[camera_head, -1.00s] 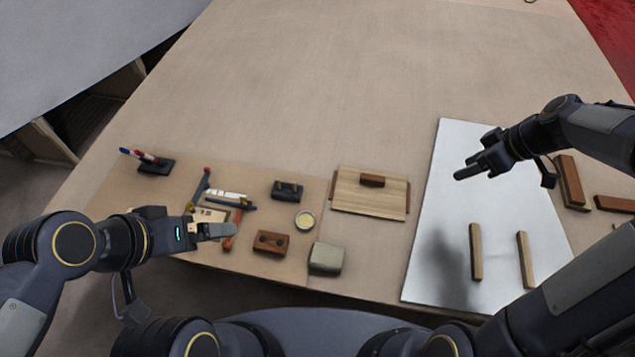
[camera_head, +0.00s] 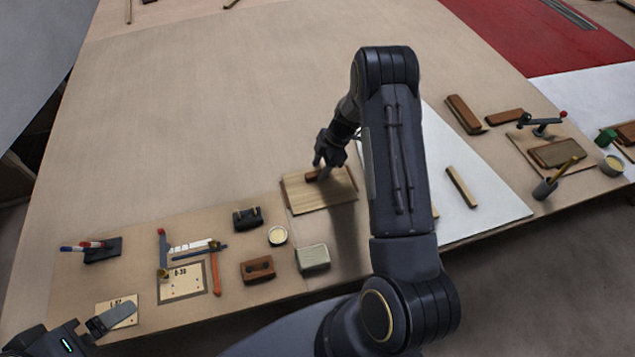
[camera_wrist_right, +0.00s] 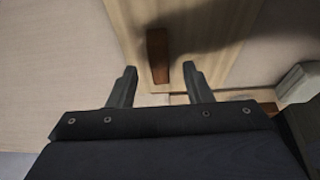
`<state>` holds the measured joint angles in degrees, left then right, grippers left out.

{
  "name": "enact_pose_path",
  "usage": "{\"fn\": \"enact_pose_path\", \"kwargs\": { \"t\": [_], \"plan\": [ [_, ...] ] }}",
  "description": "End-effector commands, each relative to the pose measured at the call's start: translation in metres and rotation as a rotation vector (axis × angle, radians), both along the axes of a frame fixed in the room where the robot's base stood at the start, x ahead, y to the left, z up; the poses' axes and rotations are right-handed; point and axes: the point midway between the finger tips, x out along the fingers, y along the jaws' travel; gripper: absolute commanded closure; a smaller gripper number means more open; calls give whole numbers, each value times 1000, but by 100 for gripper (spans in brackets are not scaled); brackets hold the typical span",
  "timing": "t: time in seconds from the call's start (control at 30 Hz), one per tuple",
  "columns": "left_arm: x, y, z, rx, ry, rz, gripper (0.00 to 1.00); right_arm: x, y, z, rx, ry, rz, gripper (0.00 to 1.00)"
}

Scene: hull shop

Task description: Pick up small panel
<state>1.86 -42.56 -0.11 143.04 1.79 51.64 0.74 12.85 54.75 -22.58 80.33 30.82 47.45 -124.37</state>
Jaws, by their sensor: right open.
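The small panel (camera_head: 335,194) is a light wooden board lying flat on the table, with a red-brown handle block (camera_head: 311,177) on top. In the right wrist view the panel (camera_wrist_right: 208,25) carries the handle (camera_wrist_right: 158,55) along its middle. My right gripper (camera_head: 322,172) is over the panel at the handle. In the wrist view its open fingers (camera_wrist_right: 160,82) stand on either side of the handle's near end, with gaps on both sides. Whether they are down at its height I cannot tell. My left gripper (camera_head: 110,318) is at the lower left, away from the panel, its jaw opening unclear.
A white sheet (camera_head: 490,205) with a wooden strip (camera_head: 461,187) lies right, partly behind my right arm. The table behind is clear.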

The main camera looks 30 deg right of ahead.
Motion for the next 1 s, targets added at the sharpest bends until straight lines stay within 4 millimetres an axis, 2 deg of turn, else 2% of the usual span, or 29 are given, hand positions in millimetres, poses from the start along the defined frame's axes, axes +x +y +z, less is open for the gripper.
{"fn": "enact_pose_path", "kwargs": {
  "t": [0.03,0.2,0.43,0.77,1.0],
  "plan": [
    [0,0,6,0,0,0,1,0,3,-5,0,4,1,55],
    [0,0,9,0,0,0,1,2,7,-19,-1,0,0,55],
    [0,0,8,0,0,0,1,2,8,-20,0,-2,-1,56],
    [0,0,8,0,0,0,1,2,8,-20,0,-1,0,99],
    [0,0,8,0,0,0,1,2,8,-19,0,-2,-1,100]
  ]
}}
